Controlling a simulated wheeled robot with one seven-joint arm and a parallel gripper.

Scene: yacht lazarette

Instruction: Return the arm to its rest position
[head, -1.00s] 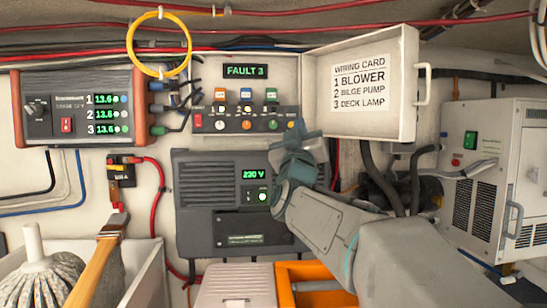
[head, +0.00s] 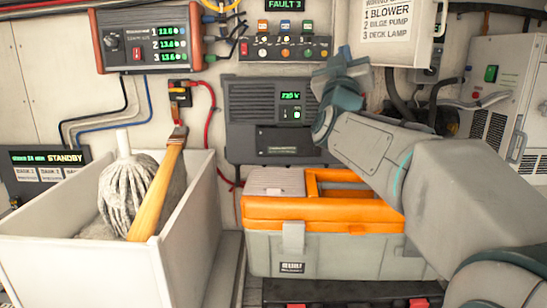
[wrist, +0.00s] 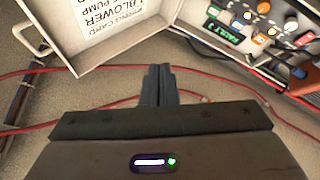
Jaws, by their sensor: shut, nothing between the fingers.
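My arm (head: 375,150) reaches up and away from the lower right in the head view. My gripper (head: 343,68) is raised in front of the wall, just right of the fault panel (head: 285,47) and below the open wiring-card lid (head: 392,30). In the wrist view my gripper (wrist: 158,72) has its two dark fingers together, with nothing between them. The lid (wrist: 60,20) and the fault panel (wrist: 225,35) lie beyond the fingertips. I see no contact with either.
An orange-and-grey toolbox (head: 320,225) stands below my arm. A white bin (head: 75,255) with a mop and a wooden-handled brush is at left. A grey 230 V-type unit (head: 255,145) is on the wall. A white cabinet (head: 505,85) stands at right.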

